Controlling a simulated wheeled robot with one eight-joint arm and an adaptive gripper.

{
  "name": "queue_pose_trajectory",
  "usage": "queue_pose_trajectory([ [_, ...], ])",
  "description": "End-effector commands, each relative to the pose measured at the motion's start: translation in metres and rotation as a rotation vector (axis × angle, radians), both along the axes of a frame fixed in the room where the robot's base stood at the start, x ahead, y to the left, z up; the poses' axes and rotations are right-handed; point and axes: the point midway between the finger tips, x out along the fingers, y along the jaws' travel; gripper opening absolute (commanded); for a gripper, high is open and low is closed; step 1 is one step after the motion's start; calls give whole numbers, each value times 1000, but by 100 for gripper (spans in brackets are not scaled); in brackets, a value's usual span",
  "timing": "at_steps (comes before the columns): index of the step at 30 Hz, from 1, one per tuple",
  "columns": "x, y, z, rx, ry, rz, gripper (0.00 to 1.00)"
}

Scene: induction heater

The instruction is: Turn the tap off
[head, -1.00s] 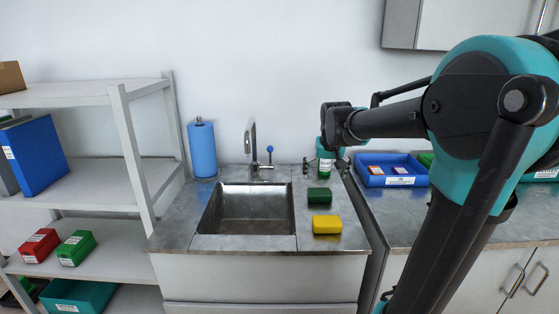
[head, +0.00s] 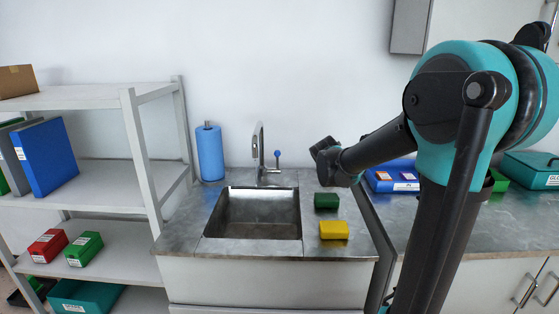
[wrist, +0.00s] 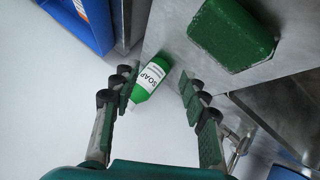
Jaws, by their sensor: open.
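The tap (head: 262,157) is a chrome spout behind the sink (head: 252,213). A chrome part of the tap (wrist: 238,143) shows at the lower right of the wrist view, beyond the right finger. My gripper (wrist: 157,92) is open in the wrist view. A green and white soap bottle (wrist: 150,78) appears between its fingers, with no clear contact. In the head view my arm hides the gripper fingers and the bottle. The arm's end is right of the tap, apart from it.
A green sponge (head: 326,201) and a yellow sponge (head: 334,230) lie right of the sink. A blue paper roll (head: 210,152) stands left of the tap. A blue bin (head: 392,176) is on the right counter. A shelf rack (head: 135,150) stands at the left.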

Motion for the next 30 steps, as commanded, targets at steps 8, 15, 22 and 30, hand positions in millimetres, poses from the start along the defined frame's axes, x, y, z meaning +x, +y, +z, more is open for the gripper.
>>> queue_pose_trajectory([
  [8,29,59,15,-470,-350,338,6],
  [15,3,143,17,-814,-557,665,0],
  [22,-19,181,9,-961,-623,816,0],
  [30,6,187,10,-972,-626,825,0],
])
